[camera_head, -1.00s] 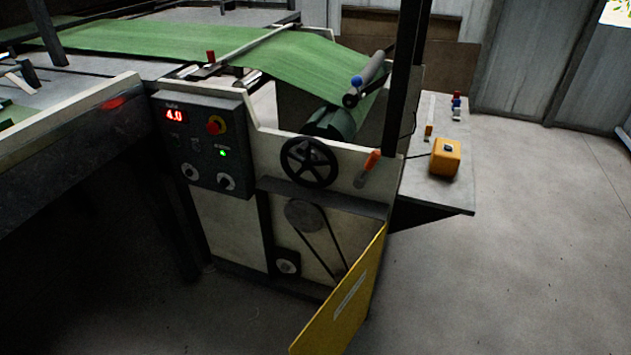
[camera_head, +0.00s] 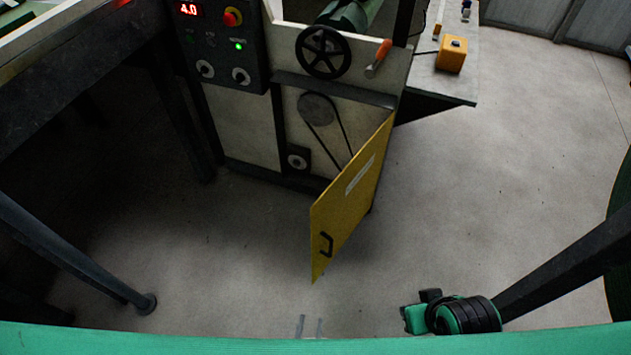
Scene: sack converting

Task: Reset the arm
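The yellow guard door (camera_head: 348,203) with its black handle hangs open from the machine, above the fingertips in the picture. The control panel (camera_head: 222,50), black handwheel (camera_head: 323,52) and yellow box (camera_head: 452,54) are farther back. Floor right of the door is clear.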

